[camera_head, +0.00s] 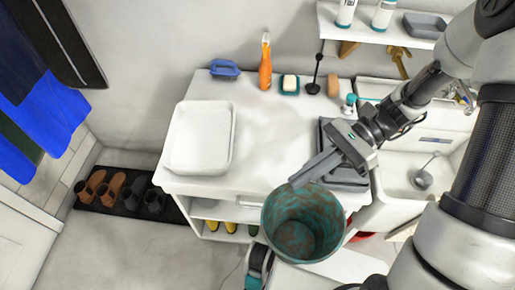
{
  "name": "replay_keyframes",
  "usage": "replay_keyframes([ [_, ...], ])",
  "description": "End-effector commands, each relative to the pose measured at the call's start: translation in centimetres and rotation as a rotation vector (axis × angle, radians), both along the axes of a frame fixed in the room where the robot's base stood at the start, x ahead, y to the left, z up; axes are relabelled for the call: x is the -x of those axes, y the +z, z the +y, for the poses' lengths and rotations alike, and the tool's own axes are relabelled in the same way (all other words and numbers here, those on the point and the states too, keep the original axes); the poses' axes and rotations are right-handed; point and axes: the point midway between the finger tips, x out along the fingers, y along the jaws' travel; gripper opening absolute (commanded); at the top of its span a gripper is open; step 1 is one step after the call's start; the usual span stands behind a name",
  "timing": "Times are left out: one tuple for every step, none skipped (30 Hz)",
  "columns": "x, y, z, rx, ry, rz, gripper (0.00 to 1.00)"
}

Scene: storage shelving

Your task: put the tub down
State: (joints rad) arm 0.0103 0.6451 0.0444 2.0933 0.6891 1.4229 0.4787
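The tub (303,240) is a round, open teal container with brownish patches, seen from above in front of the counter's front edge. Its mouth faces up and it looks empty. My gripper (298,181) reaches down from the right, with its fingers together at the tub's back rim. The fingers appear shut on the rim, and the tub appears to hang clear in front of the counter. Its underside is hidden.
The white counter (258,135) has a bare middle. It bears a white tray (200,138), blue brush (224,68), orange spray bottle (265,65), soap dish (289,85) and dark tray (340,178). A sink (405,175) is right. Shoes stand on a floor mat (120,208). Floor at lower left is clear.

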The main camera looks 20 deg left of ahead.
Motion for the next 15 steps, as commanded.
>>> replay_keyframes([
  [-0.8, 0.1, 1.4, 0.001, -0.111, -0.003, 0.00],
  [-1.4, 0.4, 2.3, 0.001, -0.178, -0.003, 0.00],
  [-2.2, 0.7, 3.4, 0.000, -0.266, -0.003, 0.00],
  [-3.0, 1.0, 4.1, 0.000, -0.333, -0.003, 0.00],
  [-3.7, 1.4, 4.9, 0.000, -0.398, -0.004, 0.00],
  [-4.8, 1.8, 5.8, -0.001, -0.484, -0.004, 0.00],
  [-5.6, 2.2, 6.4, -0.001, -0.548, -0.004, 0.00],
  [-6.6, 2.6, 7.0, -0.001, -0.611, -0.006, 0.00],
  [-7.8, 3.2, 7.6, -0.001, -0.694, -0.005, 0.00],
  [-8.7, 3.6, 8.0, -0.001, -0.753, -0.006, 0.00],
  [-9.6, 4.0, 8.4, -0.002, -0.811, -0.004, 0.00],
  [-10.9, 4.6, 8.7, -0.003, -0.885, -0.005, 0.00],
  [-11.8, 5.0, 8.9, -0.003, -0.935, -0.005, 0.00],
  [-12.6, 5.4, 9.1, -0.003, -0.985, -0.003, 0.00],
  [-13.7, 5.9, 9.2, -0.003, -1.046, -0.003, 0.00],
])
